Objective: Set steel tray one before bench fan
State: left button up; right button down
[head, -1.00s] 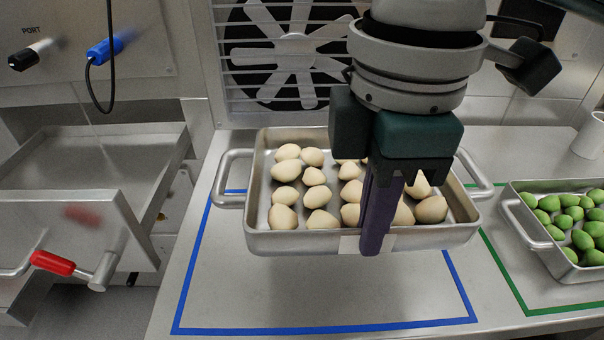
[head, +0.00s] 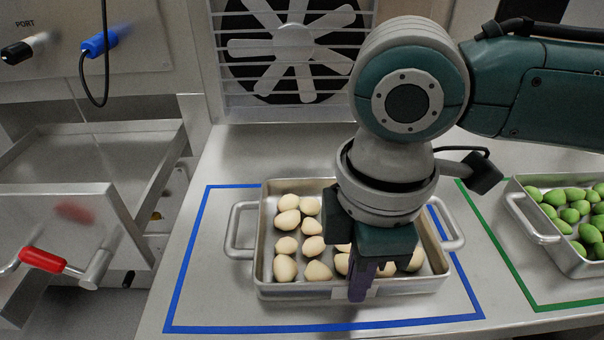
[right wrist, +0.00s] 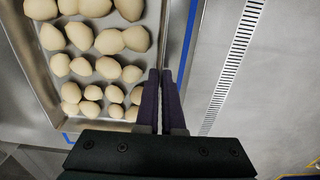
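Steel tray one (head: 300,291), a shallow steel tray with two side handles, holds several pale filled pasta pieces (head: 288,220). It appears to sit flat on the bench inside the blue outline (head: 320,328), in front of the bench fan (head: 296,50). My right gripper (head: 358,290) points down at the tray's near wall, with its dark purple fingers closed on the rim. In the right wrist view the fingers (right wrist: 162,100) straddle the tray's wall (right wrist: 165,30). My right arm hides part of the tray and pasta. My left gripper is not in view.
A second tray (head: 560,255) of green pieces stands at the right, in a green outline (head: 560,305). At the left is a steel machine with an open bin (head: 100,150) and a red-handled lever (head: 43,260). Bare bench lies between tray and fan.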

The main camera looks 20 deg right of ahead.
jog(key=c, duration=1)
grip_release()
jog(key=shift+f, duration=0.1)
jog(key=shift+c, duration=0.2)
notch_tip(320, 180, up, 12)
jog(key=p, duration=0.3)
jog(key=s+a+f+m+t+y, duration=0.25)
jog(key=s+a+m+y, duration=0.2)
jog(key=a, duration=0.25)
jog(key=s+d+f+m+h, duration=0.2)
jog(key=s+d+m, duration=0.1)
jog(key=d, duration=0.3)
jog(key=s+d+f+m+t+h, duration=0.1)
jog(key=s+d+f+m+h, duration=0.1)
jog(key=s+d+m, duration=0.2)
jog(key=shift+s+d+f+m, duration=0.2)
jog(key=shift+d+m, duration=0.45)
jog(key=shift+d, duration=0.6)
